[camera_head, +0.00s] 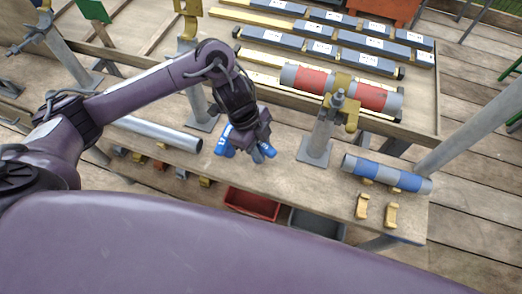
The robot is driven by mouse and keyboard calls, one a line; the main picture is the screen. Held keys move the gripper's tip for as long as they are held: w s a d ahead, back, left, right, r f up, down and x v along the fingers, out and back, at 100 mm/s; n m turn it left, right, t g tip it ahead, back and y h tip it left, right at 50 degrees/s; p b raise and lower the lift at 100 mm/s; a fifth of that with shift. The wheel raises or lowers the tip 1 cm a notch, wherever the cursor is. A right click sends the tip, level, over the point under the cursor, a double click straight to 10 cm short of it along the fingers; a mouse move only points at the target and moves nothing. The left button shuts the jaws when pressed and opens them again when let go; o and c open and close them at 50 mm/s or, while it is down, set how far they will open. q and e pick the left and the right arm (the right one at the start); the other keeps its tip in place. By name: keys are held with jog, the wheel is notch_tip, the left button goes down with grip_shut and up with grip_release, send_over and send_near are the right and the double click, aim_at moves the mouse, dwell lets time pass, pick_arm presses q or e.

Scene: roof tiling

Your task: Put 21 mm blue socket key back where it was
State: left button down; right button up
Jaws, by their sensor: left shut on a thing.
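A blue socket key (222,140) is in my left gripper (262,152), low over the wooden bench (290,172) near its front edge. The gripper's fingers point down and are shut on the key, and the gripper hides part of it. I cannot tell whether the key touches the bench, and its size marking is too small to read. My right gripper is not in view.
A grey pipe with blue bands (388,174) lies at the right by yellow clamps (391,214). A metal post (322,130) stands right of the gripper. A grey tube (158,134) lies left. Red (252,203) and grey (317,223) bins sit below the front edge.

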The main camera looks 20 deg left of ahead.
pick_arm(q)
jog(key=shift+f, duration=1.1)
jog(key=shift+f, duration=0.15)
jog(key=c, duration=1.1)
grip_release()
jog(key=shift+o, duration=0.2)
jog(key=shift+a+r, duration=0.1)
jog(key=shift+r, duration=0.35)
jog(key=p+v, duration=0.2)
jog(key=v, duration=0.9)
jog(key=shift+r, duration=0.25)
